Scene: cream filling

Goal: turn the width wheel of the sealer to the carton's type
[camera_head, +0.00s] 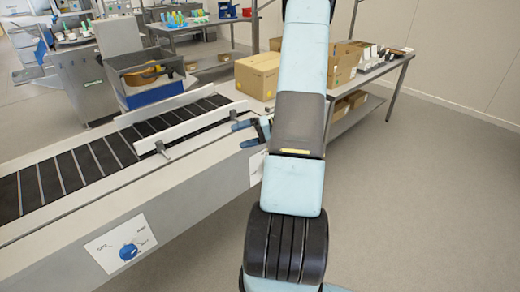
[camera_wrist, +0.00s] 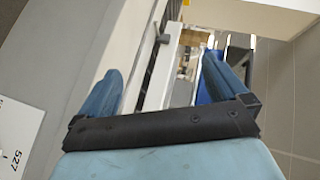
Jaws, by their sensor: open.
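The sealer (camera_head: 60,242) is the long grey machine with a dark roller bed and two pale guide rails. On its front side is a blue wheel (camera_head: 129,252) on a white plate with small marks around it, too small to read. A closed brown carton (camera_head: 258,73) stands beyond the far right end of the roller bed. My gripper (camera_head: 239,135) is by the sealer's right end, well to the right of and above the blue wheel. It is open and empty. In the wrist view its blue fingers (camera_wrist: 160,85) are wide apart.
A white label reading "527" (camera_wrist: 18,130) shows at the left of the wrist view. A table (camera_head: 375,72) with boxes and small goods stands behind my arm. A blue crate (camera_head: 155,93) stands behind the rollers. The floor at right is clear.

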